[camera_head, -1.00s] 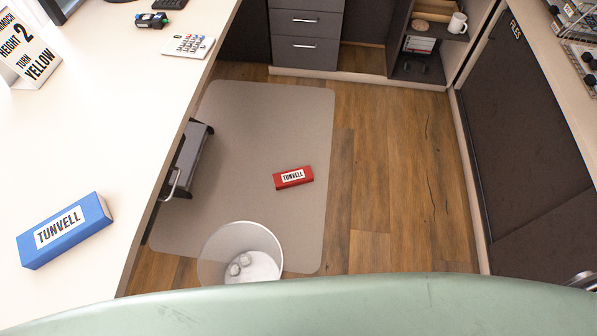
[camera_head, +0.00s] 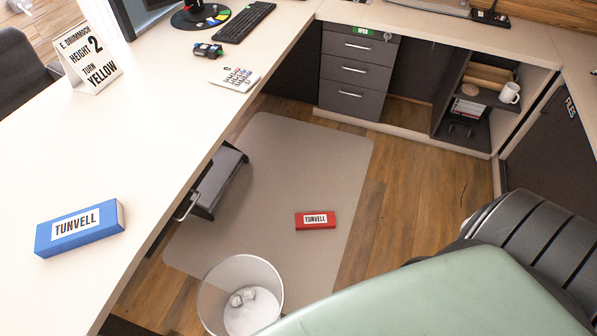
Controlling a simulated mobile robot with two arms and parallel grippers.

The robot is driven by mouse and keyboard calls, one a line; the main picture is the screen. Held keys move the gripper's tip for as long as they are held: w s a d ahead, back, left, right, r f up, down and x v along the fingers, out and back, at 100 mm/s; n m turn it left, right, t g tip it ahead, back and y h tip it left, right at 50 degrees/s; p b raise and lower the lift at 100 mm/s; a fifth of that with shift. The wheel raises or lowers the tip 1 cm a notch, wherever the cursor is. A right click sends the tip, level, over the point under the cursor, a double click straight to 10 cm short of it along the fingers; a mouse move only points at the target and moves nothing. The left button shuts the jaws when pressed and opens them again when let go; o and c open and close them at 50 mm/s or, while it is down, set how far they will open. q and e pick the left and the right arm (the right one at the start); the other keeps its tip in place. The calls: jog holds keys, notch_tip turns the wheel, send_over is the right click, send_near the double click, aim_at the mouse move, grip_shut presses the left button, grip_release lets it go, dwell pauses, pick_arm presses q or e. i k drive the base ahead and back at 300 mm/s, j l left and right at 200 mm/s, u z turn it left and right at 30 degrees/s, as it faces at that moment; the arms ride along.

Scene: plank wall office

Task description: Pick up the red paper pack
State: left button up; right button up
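The red paper pack (camera_head: 315,220), with a white TUNVELL label, lies flat on the grey floor mat (camera_head: 300,155) below desk height. It lies right of the footrest-like dark unit under the desk and above the waste bin in the picture. Neither of my grippers shows in the head view, so I cannot see their state.
A blue TUNVELL pack (camera_head: 80,228) lies on the desk (camera_head: 150,150). A clear waste bin (camera_head: 240,296) with crumpled paper stands near the mat's front edge. A dark ribbed chair-like object (camera_head: 530,240) is at the right. Drawers (camera_head: 356,75) stand behind the mat.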

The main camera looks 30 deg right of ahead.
aim_at(326, 219)
jog(key=l+u, duration=0.2)
jog(key=u, duration=0.25)
jog(key=l+u, duration=0.15)
jog(key=u, duration=0.3)
jog(key=k+l+u, duration=0.15)
jog(key=u, duration=0.3)
jog(key=k+l+u, duration=0.1)
jog(key=u, duration=0.35)
jog(key=k+l+u, duration=0.1)
jog(key=u, duration=0.3)
jog(key=k+l+u, duration=0.15)
jog(key=u, duration=0.3)
jog(key=k+l+u, duration=0.2)
jog(key=u, duration=0.25)
jog(key=k+l+u, duration=0.15)
jog(key=u, duration=0.25)
jog(key=k+u, duration=0.25)
jog(key=u, duration=0.2)
jog(key=k+l+u, duration=0.1)
jog(key=k+u, duration=0.15)
jog(key=k, duration=1)
